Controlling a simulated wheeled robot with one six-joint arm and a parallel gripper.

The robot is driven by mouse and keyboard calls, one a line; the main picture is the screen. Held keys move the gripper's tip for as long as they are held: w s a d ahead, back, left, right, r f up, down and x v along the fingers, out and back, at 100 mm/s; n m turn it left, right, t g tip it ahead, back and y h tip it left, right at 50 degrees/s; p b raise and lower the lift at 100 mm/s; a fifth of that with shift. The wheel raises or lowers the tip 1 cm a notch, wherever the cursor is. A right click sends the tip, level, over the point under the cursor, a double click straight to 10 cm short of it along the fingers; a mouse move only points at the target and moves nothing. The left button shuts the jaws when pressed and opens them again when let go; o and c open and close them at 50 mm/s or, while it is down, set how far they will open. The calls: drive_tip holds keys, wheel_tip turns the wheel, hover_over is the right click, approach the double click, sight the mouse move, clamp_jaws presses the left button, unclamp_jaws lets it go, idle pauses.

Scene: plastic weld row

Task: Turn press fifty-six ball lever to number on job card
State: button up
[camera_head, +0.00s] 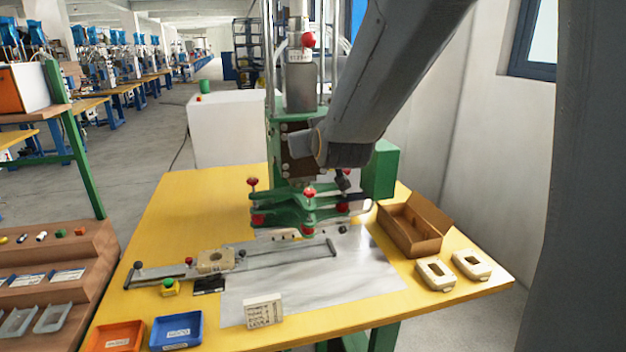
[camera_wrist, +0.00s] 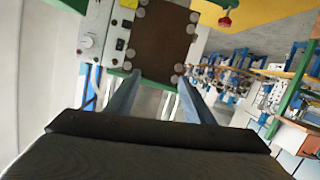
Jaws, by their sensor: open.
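The green press (camera_head: 380,170) stands at the back of a yellow table, with several red ball knobs, one of them at the front (camera_head: 309,192) and one at the left (camera_head: 252,182). A red ball also sits high on the press (camera_head: 308,40). I cannot tell which is the ball lever of the task. A small white card with dark marks (camera_head: 264,311) stands at the table's front; its number is unreadable. My gripper (camera_wrist: 158,92) is open and empty in the wrist view, facing a brown plate with round bolts (camera_wrist: 160,42). My arm hides part of the press.
A long rail (camera_head: 295,252) with a beige part lies across the table. A blue tray (camera_head: 177,331) and an orange tray (camera_head: 117,337) are front left. An open cardboard box (camera_head: 414,228) and two beige parts (camera_head: 436,274) are at right. The yellow table's back left is clear.

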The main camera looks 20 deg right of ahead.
drive_tip(key=s+f+g, duration=0.3)
drive_tip(key=s+f, duration=0.1)
drive_tip(key=f, duration=0.5)
drive_tip(key=shift+s+g, duration=0.3)
